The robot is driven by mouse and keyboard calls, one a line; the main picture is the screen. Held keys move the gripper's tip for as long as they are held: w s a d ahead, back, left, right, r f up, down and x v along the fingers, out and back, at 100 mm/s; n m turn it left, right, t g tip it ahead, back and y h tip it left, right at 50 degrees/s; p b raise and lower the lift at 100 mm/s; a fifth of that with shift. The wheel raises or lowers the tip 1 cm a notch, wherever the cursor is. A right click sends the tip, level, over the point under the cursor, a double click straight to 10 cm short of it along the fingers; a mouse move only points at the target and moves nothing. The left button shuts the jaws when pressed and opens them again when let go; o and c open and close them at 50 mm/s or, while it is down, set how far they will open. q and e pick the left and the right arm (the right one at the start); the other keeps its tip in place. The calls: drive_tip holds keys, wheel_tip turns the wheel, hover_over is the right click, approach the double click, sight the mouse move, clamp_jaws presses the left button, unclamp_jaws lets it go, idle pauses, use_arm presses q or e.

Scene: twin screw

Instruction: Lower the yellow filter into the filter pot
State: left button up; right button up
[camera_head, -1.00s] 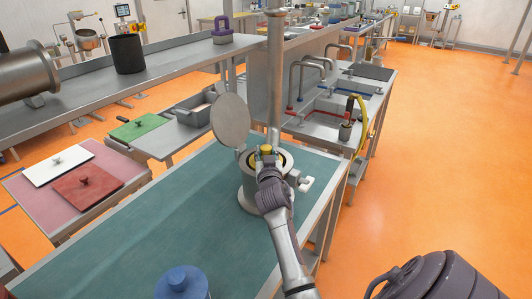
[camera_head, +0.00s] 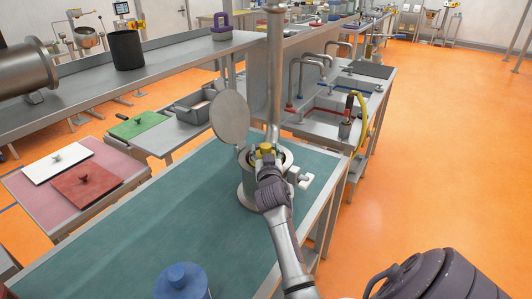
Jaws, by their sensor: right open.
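The filter pot (camera_head: 246,193) is a metal pot with its round lid (camera_head: 230,118) swung open, standing on the green-topped table. The yellow filter (camera_head: 265,148) shows as a small yellow top at the pot's mouth, inside the rim; its lower part is hidden. My right gripper (camera_head: 267,161) is over the pot's mouth, close to the yellow top. It is open; its fingers are partly hidden by my wrist, and I cannot tell whether they touch the filter. My left gripper is not in view.
A blue lidded container (camera_head: 182,282) stands at the table's near edge. A white-handled clamp (camera_head: 300,178) sticks out from the pot's right side. A vertical metal pipe (camera_head: 274,80) rises behind the pot. The green tabletop (camera_head: 165,215) left of the pot is clear.

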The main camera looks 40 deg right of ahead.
drive_tip(key=v, duration=1.2)
